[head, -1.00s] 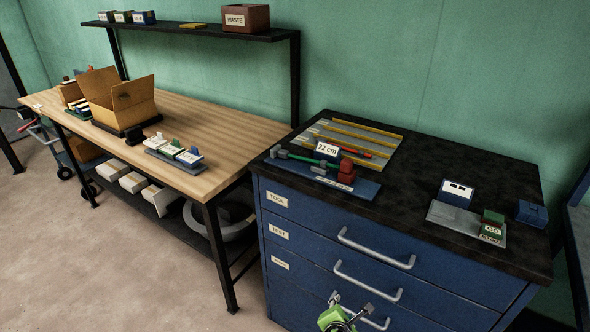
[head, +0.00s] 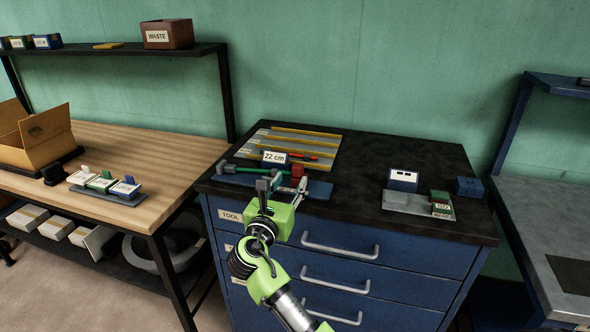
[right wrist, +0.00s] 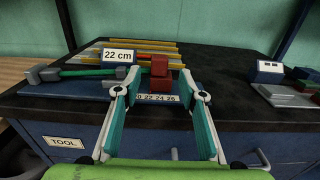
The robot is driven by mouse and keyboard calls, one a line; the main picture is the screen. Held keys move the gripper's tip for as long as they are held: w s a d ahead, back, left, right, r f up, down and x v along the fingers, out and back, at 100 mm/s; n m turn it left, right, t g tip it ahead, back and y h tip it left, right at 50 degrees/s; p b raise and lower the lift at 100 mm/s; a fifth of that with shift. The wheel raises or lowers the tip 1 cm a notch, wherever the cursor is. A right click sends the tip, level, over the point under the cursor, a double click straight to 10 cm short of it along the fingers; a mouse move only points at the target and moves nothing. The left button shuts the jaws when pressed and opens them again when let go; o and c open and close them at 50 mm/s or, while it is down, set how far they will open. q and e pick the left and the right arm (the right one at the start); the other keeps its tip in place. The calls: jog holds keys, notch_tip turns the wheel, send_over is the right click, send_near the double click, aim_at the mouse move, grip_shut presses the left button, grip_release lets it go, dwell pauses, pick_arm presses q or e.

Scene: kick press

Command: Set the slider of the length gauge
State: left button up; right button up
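The length gauge has a blue base (head: 318,190) on the black cabinet top. Its red slider (head: 298,170) stands upright behind a white number strip (right wrist: 157,98) reading 22, 24, 26, with its left end partly cut off. I cannot tell the slider's exact reading. A green bar with grey ends (right wrist: 95,72) lies left of the slider. A "22 cm" sign (head: 274,157) stands behind the gauge. My right gripper (head: 282,187) is open and empty at the gauge's front; in the right wrist view its fingers (right wrist: 160,97) flank the strip, short of the slider. My left gripper is out of view.
A rack with yellow strips (head: 320,142) lies behind the gauge. Drawer handles (head: 340,247) protrude below.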

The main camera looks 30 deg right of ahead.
aim_at(297, 170)
jog(key=x, duration=0.6)
jog(key=shift+w+d+p, duration=0.25)
jog(key=shift+w+p, duration=0.05)
jog(key=shift+s, duration=0.1)
grip_shut()
